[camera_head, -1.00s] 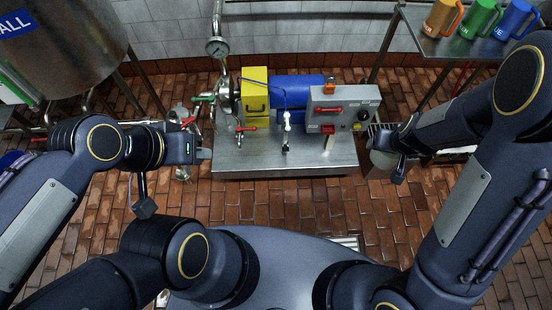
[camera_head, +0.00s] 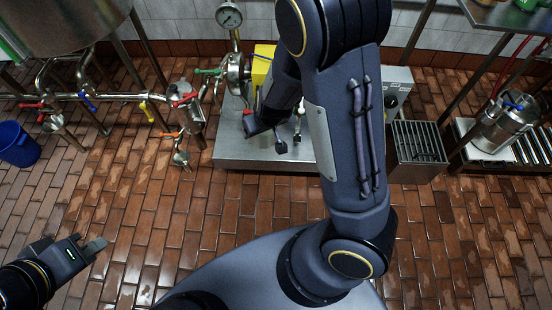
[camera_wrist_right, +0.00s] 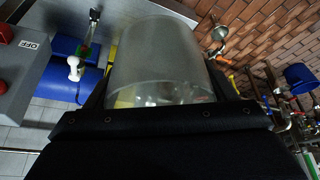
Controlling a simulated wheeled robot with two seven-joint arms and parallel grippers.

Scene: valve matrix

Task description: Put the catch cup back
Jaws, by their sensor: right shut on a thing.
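The catch cup, a clear frosted cylinder (camera_wrist_right: 158,55), fills the middle of the right wrist view. My right gripper (camera_wrist_right: 160,108) is shut on it; the dark gripper body hides the cup's near end. In the head view my right arm crosses in front of the steel skid and hides much of it. The dark end of that arm is over the skid's front left part, and the cup cannot be made out there. My left gripper (camera_head: 88,248) is low at the left, over bare floor and away from the skid. Its jaw gap is unclear.
The steel skid table (camera_head: 235,150) carries a yellow block (camera_head: 262,65) and valves. A pressure gauge (camera_head: 229,15) stands behind it. Piping with coloured handles runs left, near a blue bucket (camera_head: 18,145). A slatted metal box (camera_head: 417,150) stands right of the skid. The front-left floor is clear.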

